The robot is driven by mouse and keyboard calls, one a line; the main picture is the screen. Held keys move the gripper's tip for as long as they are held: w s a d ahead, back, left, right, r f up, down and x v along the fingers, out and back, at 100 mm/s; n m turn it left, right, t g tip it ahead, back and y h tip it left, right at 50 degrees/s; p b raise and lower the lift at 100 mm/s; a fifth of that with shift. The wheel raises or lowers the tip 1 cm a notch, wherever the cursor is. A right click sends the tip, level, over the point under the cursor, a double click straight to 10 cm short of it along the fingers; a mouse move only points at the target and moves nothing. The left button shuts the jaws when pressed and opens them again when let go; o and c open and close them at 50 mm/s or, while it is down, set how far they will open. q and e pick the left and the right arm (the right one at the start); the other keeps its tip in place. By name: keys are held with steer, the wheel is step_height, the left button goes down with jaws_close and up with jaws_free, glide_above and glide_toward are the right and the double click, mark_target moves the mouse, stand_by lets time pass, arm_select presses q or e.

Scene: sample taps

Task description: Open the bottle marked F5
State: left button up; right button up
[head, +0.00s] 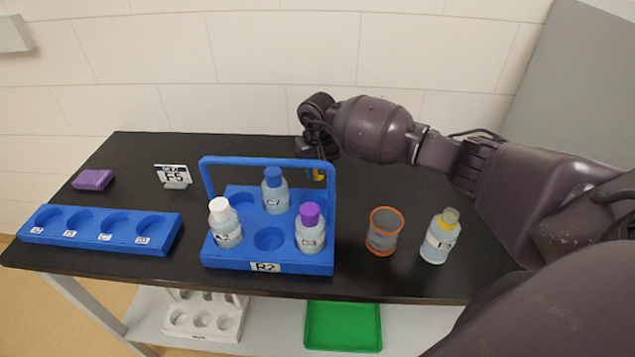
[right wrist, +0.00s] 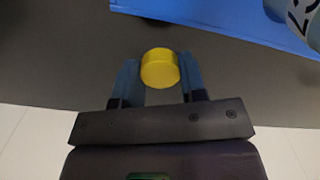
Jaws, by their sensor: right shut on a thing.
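A bottle (head: 440,238) with a pale body and a dull yellow top stands upright at the right of the table. Its label is turned sideways and too small to read surely. My right gripper (head: 315,172) is behind the blue carrier, partly hidden by its handle. It is shut on a yellow cap (right wrist: 160,68), which sits between the fingertips in the right wrist view. I cannot tell whether anything is under this cap. A small sign (head: 173,176) reading F5 stands at the back left. My left gripper is not in view.
The blue carrier (head: 225,262) marked R2 holds bottles with white, blue and purple caps. An orange-rimmed cup (head: 384,232) stands between it and the yellow-topped bottle. A blue rack (head: 110,236) with empty round wells and a purple block (head: 93,180) are at left.

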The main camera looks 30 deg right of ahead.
mark_target(318, 183)
steer(key=shift+f, duration=2.55)
steer(key=o, duration=1)
steer(key=shift+r, duration=0.1)
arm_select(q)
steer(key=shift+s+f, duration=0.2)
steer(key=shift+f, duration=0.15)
